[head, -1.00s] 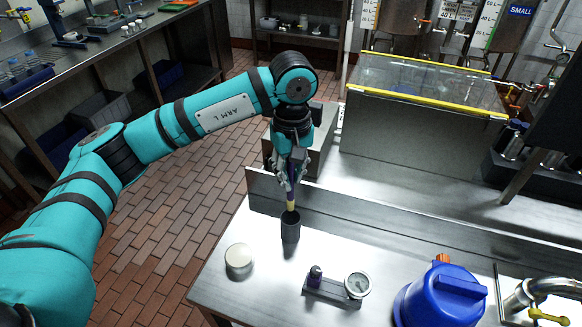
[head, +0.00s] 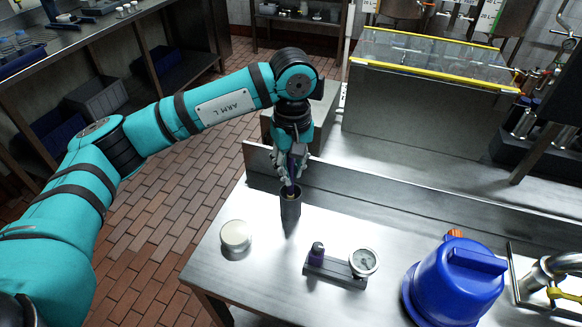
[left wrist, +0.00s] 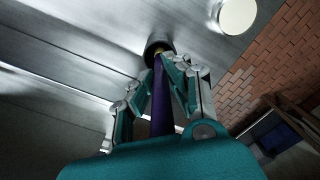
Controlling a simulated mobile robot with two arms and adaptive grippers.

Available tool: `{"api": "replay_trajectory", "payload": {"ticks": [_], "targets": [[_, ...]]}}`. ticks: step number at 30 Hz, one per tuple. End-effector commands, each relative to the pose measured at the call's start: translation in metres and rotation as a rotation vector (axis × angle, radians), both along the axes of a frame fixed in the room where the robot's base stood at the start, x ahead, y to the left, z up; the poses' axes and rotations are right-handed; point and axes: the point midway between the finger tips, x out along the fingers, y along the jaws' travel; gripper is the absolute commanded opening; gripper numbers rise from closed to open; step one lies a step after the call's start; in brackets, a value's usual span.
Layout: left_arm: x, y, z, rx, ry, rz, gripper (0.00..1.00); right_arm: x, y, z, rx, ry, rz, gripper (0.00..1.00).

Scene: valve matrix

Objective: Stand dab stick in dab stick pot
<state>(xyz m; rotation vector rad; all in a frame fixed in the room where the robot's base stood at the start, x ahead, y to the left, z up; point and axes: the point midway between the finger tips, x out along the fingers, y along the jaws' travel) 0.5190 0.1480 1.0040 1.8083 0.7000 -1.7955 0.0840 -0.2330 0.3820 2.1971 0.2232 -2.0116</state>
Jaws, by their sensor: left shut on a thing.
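The dab stick (left wrist: 162,100) has a purple shaft and a tan lower end. My left gripper (head: 289,181) is shut on the dab stick, just above the dab stick pot. The dab stick pot (head: 290,211) is a dark grey cylinder standing upright on the steel table; its dark rim also shows in the left wrist view (left wrist: 157,46). The stick's lower end is inside the mouth of the pot, and how deep it reaches is hidden. The stick looks close to upright. My right gripper is not in view.
A round cream lid or puck (head: 236,236) lies left of the pot. A small stand with a purple-based knob and a dial gauge (head: 363,262) is in front. A blue container (head: 455,283) stands to the right. A raised steel ledge (head: 400,201) runs behind.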

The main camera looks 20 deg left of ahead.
Motion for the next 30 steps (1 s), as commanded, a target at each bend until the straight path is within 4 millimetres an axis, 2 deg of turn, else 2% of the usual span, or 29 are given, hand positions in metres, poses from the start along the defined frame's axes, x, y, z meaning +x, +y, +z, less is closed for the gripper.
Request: {"api": "replay_trajectory", "payload": {"ticks": [9,10,16,25,30], "targets": [[0.0,0.0,-0.002,0.0,0.0,0.0,0.0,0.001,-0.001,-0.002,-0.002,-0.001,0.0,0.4],[0.0,0.0,-0.002,0.0,0.0,0.0,0.16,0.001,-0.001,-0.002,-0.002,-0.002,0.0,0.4],[0.0,0.0,-0.002,-0.001,-0.001,0.0,0.41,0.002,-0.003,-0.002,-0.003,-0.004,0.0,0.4],[0.0,0.0,0.001,0.0,-0.001,0.0,0.41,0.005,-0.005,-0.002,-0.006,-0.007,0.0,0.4],[0.001,-0.001,0.022,-0.001,-0.003,0.0,0.41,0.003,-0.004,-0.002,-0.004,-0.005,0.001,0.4]]}}
